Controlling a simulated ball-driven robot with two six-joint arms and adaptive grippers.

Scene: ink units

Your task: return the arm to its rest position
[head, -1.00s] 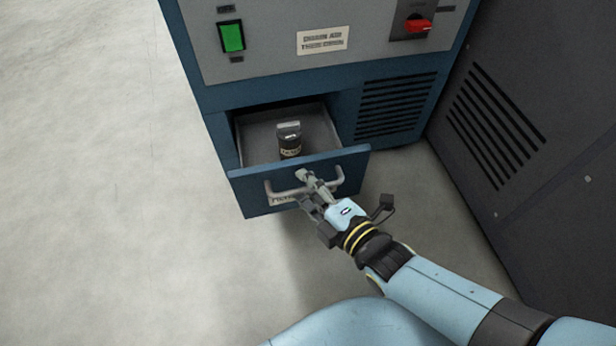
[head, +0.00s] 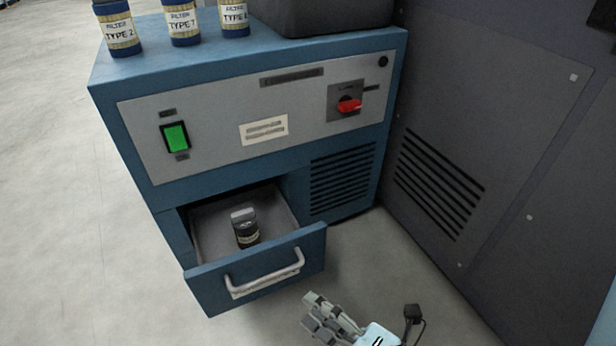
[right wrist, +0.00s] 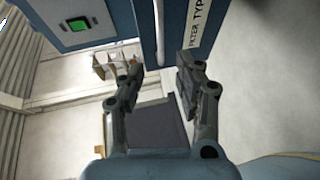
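My right gripper (head: 314,311) is at the bottom of the head view, in front of and below the open drawer (head: 290,262). It is apart from the pale bar handle (head: 265,281). In the right wrist view its two fingers (right wrist: 160,74) are spread with nothing between them. The handle (right wrist: 158,30) and the drawer front (right wrist: 178,25), with a label partly reading "FILTER TYP", lie beyond the fingertips. A dark canister (head: 246,228) stands inside the drawer. My left gripper is not in view.
The blue cabinet (head: 120,135) has a green switch (head: 175,137) and a red rotary knob (head: 350,105). Several filter canisters (head: 182,24) and a dark box (head: 320,14) sit on top. A dark vented panel (head: 480,130) stands at right. Floor at left (head: 60,230) is clear.

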